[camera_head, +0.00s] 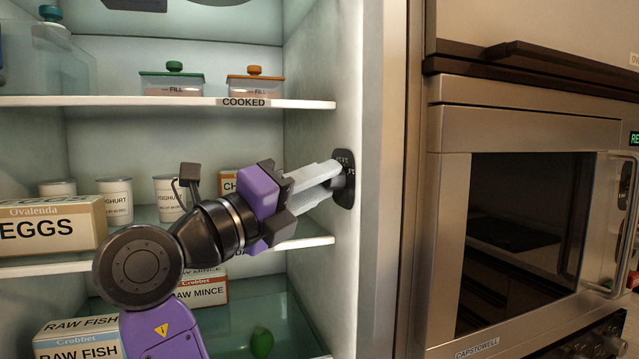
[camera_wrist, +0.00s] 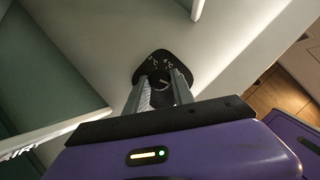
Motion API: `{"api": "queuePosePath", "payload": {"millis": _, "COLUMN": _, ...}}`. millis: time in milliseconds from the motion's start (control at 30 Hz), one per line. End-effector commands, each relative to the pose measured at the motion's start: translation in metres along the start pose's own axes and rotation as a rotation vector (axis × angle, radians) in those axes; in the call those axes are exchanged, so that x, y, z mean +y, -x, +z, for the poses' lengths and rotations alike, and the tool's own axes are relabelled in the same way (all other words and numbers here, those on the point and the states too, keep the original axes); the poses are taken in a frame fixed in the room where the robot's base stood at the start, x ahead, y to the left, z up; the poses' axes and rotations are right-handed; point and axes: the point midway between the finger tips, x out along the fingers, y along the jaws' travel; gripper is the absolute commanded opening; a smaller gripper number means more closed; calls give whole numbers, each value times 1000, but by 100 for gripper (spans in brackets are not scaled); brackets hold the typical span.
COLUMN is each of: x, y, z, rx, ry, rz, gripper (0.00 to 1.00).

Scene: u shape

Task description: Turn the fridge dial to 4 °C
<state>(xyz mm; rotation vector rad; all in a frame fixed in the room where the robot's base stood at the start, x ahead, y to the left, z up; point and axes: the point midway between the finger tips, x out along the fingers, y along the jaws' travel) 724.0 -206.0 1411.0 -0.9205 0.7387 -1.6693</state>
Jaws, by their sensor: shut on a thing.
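The fridge dial is a black knob on a dark plate (camera_head: 345,160) with small pale markings, mounted on the fridge's inner right wall. The plate also shows in the wrist view (camera_wrist: 160,62), with the knob (camera_wrist: 161,95) between my fingers. My gripper (camera_head: 335,178) reaches in from the left and is shut on the dial knob; it also shows in the wrist view (camera_wrist: 160,85). The fingers hide much of the knob in the head view. The markings are too small to read, so I cannot tell which temperature is set.
Above my arm is a shelf (camera_head: 180,102) with lidded boxes. A middle shelf (camera_head: 310,243) holds an egg box (camera_head: 50,228) and yoghurt pots (camera_head: 115,200), close to my arm. A microwave (camera_head: 520,200) stands right of the fridge.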

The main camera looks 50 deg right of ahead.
Motion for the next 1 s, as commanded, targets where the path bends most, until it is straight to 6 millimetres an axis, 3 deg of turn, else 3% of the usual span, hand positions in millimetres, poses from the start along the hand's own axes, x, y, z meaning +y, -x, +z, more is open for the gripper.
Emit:
{"api": "queuePosePath", "payload": {"millis": 467, "x": 0, "y": 1, "z": -1, "rx": 6, "ry": 118, "rz": 67, "gripper": 0}}
{"api": "queuePosePath", "payload": {"millis": 1000, "x": -6, "y": -1, "z": 4, "rx": 33, "ry": 559, "rz": 293, "gripper": 0}}
